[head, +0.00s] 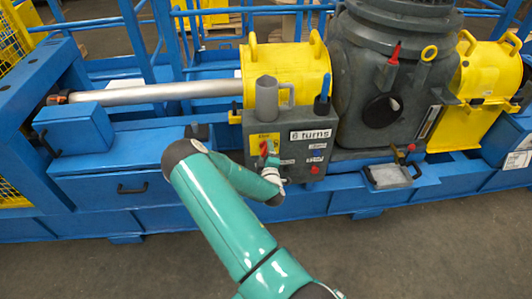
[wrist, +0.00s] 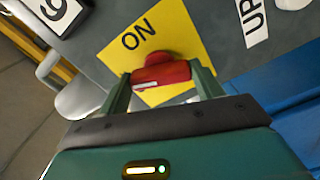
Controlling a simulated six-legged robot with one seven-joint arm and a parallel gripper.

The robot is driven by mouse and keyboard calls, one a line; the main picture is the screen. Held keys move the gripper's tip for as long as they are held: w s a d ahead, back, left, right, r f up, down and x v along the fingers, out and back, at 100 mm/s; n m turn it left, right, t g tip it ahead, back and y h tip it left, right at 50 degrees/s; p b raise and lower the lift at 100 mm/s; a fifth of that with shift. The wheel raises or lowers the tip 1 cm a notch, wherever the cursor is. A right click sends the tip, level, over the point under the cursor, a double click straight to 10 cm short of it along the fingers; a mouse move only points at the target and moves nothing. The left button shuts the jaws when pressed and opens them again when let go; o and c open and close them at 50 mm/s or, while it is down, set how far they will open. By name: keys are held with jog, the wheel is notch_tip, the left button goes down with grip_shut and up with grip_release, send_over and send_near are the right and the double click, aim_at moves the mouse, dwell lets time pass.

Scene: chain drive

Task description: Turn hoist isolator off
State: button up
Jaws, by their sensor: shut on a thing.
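The hoist isolator is a red rotary knob (wrist: 162,72) on a yellow plate (wrist: 176,30) marked ON, seen close up in the wrist view. My gripper (wrist: 163,82) has its two green fingers on either side of the red knob, shut on it. In the head view the red knob (head: 264,149) shows small on the yellow plate of the grey control panel (head: 300,150), with my gripper (head: 268,162) right at it. The lower part of the plate is hidden behind the knob and my gripper.
A grey cylinder (head: 266,98) stands on top. A large dark gearbox (head: 385,80) is to the right. Blue framework (head: 110,220) lies below and left.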

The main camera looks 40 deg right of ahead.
jog(key=shift+n, duration=2.2)
jog(key=o, duration=1)
jog(key=shift+s, duration=0.1)
jog(key=v, duration=1.3)
jog(key=shift+s+a, duration=0.25)
jog(key=shift+a, duration=0.1)
jog(key=shift+w, duration=0.1)
